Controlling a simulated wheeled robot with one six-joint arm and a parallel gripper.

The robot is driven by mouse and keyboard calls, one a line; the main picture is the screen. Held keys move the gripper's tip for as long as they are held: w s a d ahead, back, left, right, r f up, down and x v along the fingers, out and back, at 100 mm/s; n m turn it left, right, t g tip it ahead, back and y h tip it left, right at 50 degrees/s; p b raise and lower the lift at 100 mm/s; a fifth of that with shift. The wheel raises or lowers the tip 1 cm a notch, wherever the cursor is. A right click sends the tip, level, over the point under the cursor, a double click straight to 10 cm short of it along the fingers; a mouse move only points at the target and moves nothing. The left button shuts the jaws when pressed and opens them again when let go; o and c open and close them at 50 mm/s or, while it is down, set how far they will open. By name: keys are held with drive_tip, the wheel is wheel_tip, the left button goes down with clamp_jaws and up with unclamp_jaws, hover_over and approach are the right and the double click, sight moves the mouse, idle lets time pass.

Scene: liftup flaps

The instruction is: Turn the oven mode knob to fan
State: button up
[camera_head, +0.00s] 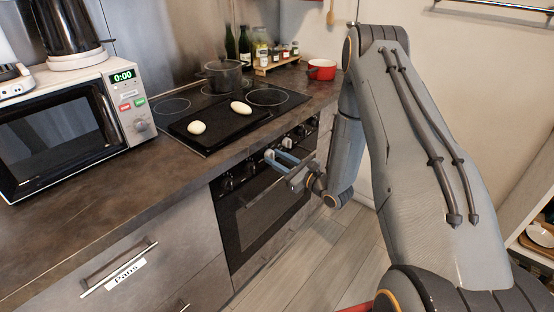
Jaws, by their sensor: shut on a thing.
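The black built-in oven (262,215) sits under the counter, with a row of knobs along its upper front panel. A knob (228,183) shows at the left end of that panel. My gripper (273,157) is at the middle of the panel, its fingers against the front. It is shut on an oven knob, which the fingers mostly hide. I cannot read the knob's markings or its setting, nor tell which knob is the mode knob.
A black cooktop (240,108) above the oven bears a dark tray (215,125) with two white egg-shaped things and a pot (224,76). A microwave (70,130) stands at left. A drawer handle (120,268) juts out below. The floor (310,250) before the oven is clear.

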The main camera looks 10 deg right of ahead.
drive_tip(key=o, duration=1)
drive_tip(key=shift+o, duration=0.2)
drive_tip(key=b+v, duration=0.1)
drive_tip(key=v, duration=0.6)
drive_tip(key=shift+s+d, duration=0.3)
